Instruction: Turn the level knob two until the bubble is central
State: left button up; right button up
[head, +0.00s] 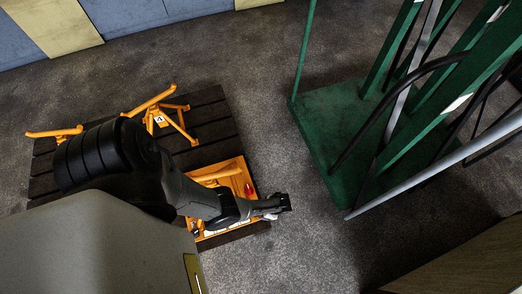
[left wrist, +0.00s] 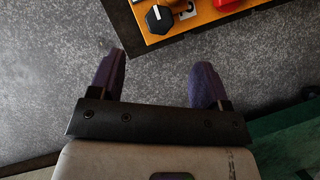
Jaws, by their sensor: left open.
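The orange jack unit (head: 238,178) lies on the dark slatted platform, partly covered by my left arm. In the left wrist view its edge (left wrist: 207,16) shows at the top, with a black faceted knob (left wrist: 159,18) and a red part (left wrist: 225,4) at the picture's edge. I cannot tell which knob is knob two, and no bubble is visible. My left gripper (head: 281,205) is just beyond the unit's right edge. In the left wrist view its purple fingers (left wrist: 158,75) are spread, empty, over the floor and apart from the black knob. My right gripper is not in view.
Orange stands (head: 165,112) sit on the slatted platform (head: 211,112). A green steel frame (head: 328,125) with posts and a grey pole (head: 440,168) stands to the right. Grey floor (head: 300,245) is open between them. A brown surface (head: 470,268) is at bottom right.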

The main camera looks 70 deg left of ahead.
pick_arm(q)
jog(key=shift+p+v, duration=0.65)
jog(key=shift+v, duration=0.9)
